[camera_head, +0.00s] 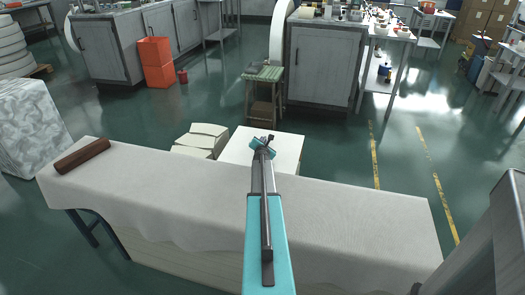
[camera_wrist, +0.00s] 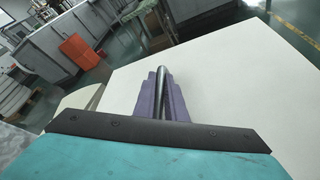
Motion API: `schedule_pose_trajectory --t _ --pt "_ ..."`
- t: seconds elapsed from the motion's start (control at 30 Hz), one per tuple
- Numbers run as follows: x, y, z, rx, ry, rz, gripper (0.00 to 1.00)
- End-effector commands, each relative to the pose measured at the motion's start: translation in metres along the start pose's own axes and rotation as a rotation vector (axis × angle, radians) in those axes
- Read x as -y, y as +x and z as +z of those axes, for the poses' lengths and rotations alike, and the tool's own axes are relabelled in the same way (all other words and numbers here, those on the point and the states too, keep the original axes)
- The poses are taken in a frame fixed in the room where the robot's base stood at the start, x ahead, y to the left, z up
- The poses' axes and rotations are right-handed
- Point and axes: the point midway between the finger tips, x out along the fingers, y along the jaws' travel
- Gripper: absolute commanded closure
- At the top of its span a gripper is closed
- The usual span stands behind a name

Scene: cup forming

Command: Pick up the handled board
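A long dark red-brown piece (camera_head: 82,156) lies at the left end of the cloth-covered bench; I cannot tell if it is the handled board. No handle shows on it. My gripper (camera_head: 263,146) is at the far end of my teal arm, beyond the bench's far edge and apart from the brown piece. In the wrist view, my gripper's purple fingers (camera_wrist: 162,95) stand close together with a grey curved rod between them. I cannot tell if the rod is a held thing or part of my gripper. The brown piece does not show there.
The bench (camera_head: 370,218) is otherwise bare to the left and right of my arm. A white table top (camera_head: 285,150) stands just behind it, also under my fingers in the wrist view.

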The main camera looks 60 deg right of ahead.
Motion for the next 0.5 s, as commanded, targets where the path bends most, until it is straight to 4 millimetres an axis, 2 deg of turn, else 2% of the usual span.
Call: schedule_pose_trajectory --t 0.5 --pt "-0.0014 -0.0006 0.0018 0.001 -0.001 0.001 1.00"
